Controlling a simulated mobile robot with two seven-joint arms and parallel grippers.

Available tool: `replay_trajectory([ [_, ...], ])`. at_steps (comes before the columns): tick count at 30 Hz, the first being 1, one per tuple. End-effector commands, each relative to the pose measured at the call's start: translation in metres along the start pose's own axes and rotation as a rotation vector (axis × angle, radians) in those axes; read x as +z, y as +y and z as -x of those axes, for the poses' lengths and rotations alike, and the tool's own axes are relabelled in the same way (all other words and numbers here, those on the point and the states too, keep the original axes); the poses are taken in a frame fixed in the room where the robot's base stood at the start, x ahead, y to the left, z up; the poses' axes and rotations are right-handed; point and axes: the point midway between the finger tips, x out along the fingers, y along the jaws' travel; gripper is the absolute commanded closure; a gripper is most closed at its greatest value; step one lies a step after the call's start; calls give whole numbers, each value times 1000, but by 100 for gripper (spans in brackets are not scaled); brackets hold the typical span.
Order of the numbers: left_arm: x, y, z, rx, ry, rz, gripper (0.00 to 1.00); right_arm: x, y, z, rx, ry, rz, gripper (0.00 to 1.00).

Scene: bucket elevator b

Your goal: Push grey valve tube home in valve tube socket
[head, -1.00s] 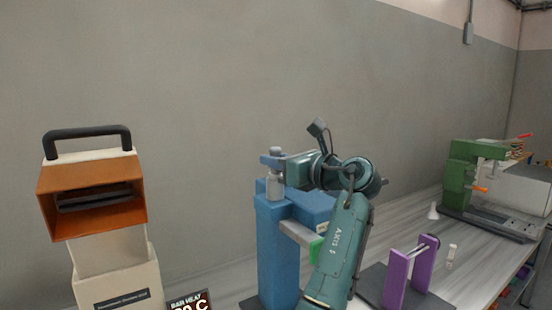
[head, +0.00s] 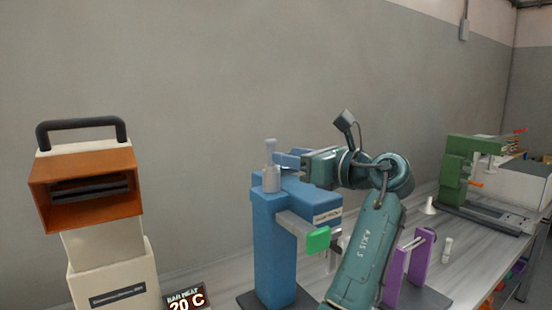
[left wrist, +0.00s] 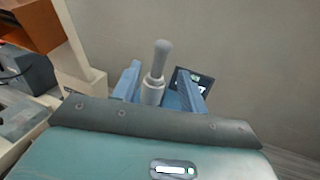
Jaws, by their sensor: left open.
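The grey valve tube (head: 270,153) stands upright in the light grey valve tube socket (head: 271,180) on top of the blue stand. It also shows in the left wrist view (left wrist: 160,60), rising from its socket (left wrist: 153,91). My left gripper (head: 284,159) is open and empty, just right of the tube in the head view. In the left wrist view its two blue fingers (left wrist: 159,88) appear on either side of the tube, with gaps. How deep the tube sits inside the socket is hidden. My right gripper is not in view.
The blue stand (head: 273,245) has a grey arm with a green block (head: 318,239). An orange-and-cream machine (head: 88,190) stands left, by a temperature sign (head: 187,301). Purple posts (head: 395,278), a small white cylinder (head: 447,250) and a green machine (head: 455,170) stand right.

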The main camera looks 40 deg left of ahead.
Motion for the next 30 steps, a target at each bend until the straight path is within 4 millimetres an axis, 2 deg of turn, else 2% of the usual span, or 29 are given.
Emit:
replay_trajectory([
  [1,-3,-1,13,-3,1,-1,57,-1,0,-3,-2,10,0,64],
  [6,-1,0,47,-1,0,0,57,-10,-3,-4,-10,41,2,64],
  [12,-1,0,69,0,0,-1,57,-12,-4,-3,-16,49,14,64],
  [30,0,0,72,1,-1,0,57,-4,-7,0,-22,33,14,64],
])
